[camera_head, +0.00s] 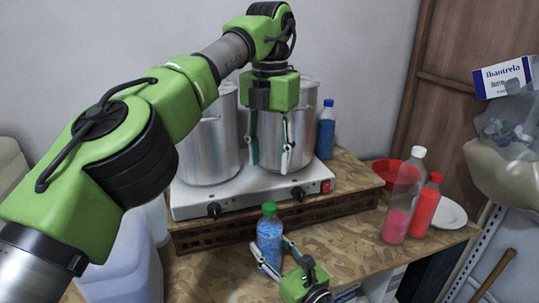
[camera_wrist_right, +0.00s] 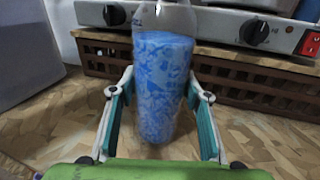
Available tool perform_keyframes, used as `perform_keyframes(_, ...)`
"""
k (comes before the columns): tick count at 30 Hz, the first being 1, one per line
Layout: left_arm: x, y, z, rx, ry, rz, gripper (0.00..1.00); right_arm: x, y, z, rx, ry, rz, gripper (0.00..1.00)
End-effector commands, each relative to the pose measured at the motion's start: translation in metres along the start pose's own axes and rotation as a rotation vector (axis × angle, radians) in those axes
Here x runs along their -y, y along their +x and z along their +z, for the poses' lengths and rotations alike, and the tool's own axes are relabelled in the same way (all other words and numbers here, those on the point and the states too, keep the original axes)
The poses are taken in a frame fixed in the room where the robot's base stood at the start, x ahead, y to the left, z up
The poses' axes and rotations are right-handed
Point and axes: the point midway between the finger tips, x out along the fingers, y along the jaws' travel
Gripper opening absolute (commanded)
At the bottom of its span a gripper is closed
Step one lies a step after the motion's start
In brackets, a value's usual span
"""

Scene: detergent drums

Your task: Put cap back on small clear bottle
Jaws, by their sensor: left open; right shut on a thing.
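A clear bottle with blue contents (camera_head: 269,238) stands upright on the wooden table in front of the stove. A green cap (camera_head: 269,208) sits at its top; I cannot tell how tightly it is seated. My right gripper (camera_head: 271,247) is shut on this bottle, one finger on each side. In the right wrist view the bottle (camera_wrist_right: 162,85) stands between the fingers (camera_wrist_right: 157,92), and its top is cut off. My left gripper (camera_head: 269,160) is open and empty, pointing down in front of the pots, above and behind the green cap.
Two metal pots (camera_head: 210,145) stand on the stove (camera_head: 245,193). A blue bottle (camera_head: 326,130) stands right of them. At the right are a clear bottle with pink contents (camera_head: 397,222), a red bottle (camera_head: 424,208), a red bowl (camera_head: 387,168) and a white plate (camera_head: 451,212).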

Motion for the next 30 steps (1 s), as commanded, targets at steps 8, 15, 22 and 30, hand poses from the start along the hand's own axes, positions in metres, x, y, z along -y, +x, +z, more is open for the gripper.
perform_keyframes(8,0.0,-0.001,0.0,0.0,0.0,0.0,0.42,0.0,0.0,0.0,0.0,0.0,0.0,0.0)
perform_keyframes(15,0.0,-0.001,0.0,0.0,-0.001,0.0,0.42,0.0,0.0,0.0,0.0,0.0,0.0,0.63)
perform_keyframes(22,0.0,0.0,0.0,0.0,-0.001,0.0,0.42,0.0,-0.002,0.0,0.0,0.0,0.0,0.63)
perform_keyframes(30,0.0,0.0,0.0,0.0,-0.001,0.0,0.42,0.0,-0.045,-0.002,-0.004,0.001,0.0,0.63)
